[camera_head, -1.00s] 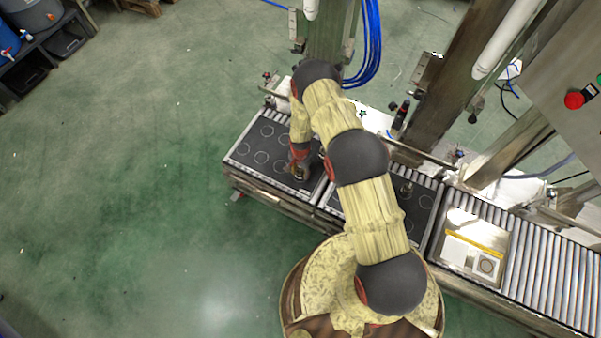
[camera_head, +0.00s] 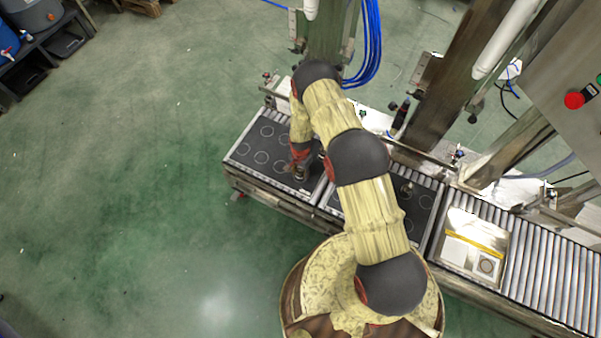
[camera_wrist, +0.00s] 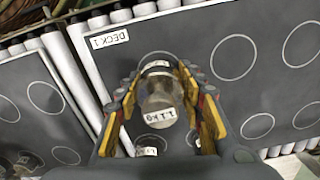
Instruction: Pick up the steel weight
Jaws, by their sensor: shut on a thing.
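The steel weight (camera_wrist: 158,98) shows in the wrist view as a shiny knobbed cylinder with a white label. My gripper (camera_wrist: 160,84) has its yellow-sided fingers closed on both sides of it. A drawn ring on the dark deck plate (camera_wrist: 268,88) shows just beyond the weight. I cannot tell whether its base touches the plate. In the head view my gripper (camera_head: 301,172) is low over the left deck plate (camera_head: 245,157), and the weight is mostly hidden by the wrist.
A second dark plate (camera_head: 350,213) lies to the right, with a small metal piece (camera_head: 407,188) on it. A shallow tray (camera_head: 446,262) with white and yellow contents sits on the rollers (camera_head: 560,285). Steel posts (camera_head: 440,100) and blue hoses (camera_head: 372,45) stand behind the conveyor.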

